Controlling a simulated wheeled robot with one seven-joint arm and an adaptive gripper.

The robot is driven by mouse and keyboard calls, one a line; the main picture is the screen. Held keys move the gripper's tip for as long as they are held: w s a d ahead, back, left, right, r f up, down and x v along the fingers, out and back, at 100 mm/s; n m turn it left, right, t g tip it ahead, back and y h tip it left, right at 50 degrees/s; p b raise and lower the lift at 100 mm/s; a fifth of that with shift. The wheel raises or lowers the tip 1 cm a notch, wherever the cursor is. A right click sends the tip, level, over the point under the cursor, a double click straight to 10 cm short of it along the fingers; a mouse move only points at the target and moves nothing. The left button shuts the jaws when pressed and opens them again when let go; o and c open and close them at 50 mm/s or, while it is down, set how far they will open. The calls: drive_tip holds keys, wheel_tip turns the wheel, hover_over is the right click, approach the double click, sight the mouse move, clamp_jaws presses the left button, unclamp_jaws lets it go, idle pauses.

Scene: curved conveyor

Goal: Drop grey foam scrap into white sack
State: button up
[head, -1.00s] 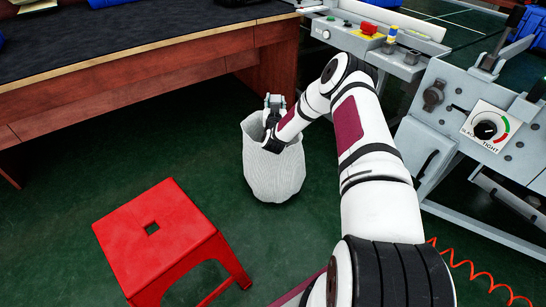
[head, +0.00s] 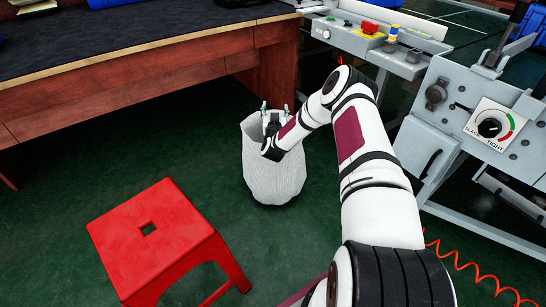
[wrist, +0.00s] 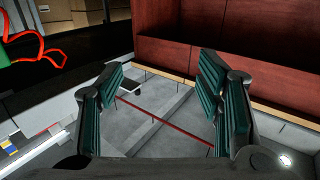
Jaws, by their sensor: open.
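The white sack (head: 273,178) stands upright on the green floor in the head view, with a rumpled rim. My gripper (head: 276,108) is at the sack's mouth, by its back rim. Its fingers are spread apart, and my wrist covers part of the opening. In the wrist view my gripper (wrist: 162,82) is open, with nothing visible held between its green-padded fingers. I cannot make out the grey foam scrap in either view now. The inside of the sack is hidden in the head view.
A red stool (head: 150,235) stands at the front left. A dark-topped wooden bench (head: 130,90) is behind the sack to the left. Grey machine housing with a dial (head: 489,128) is at the right. A red coiled cord (head: 480,275) lies at the lower right. Green floor is open around the sack's front.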

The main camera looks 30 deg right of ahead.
drive_tip(key=v, duration=1.2)
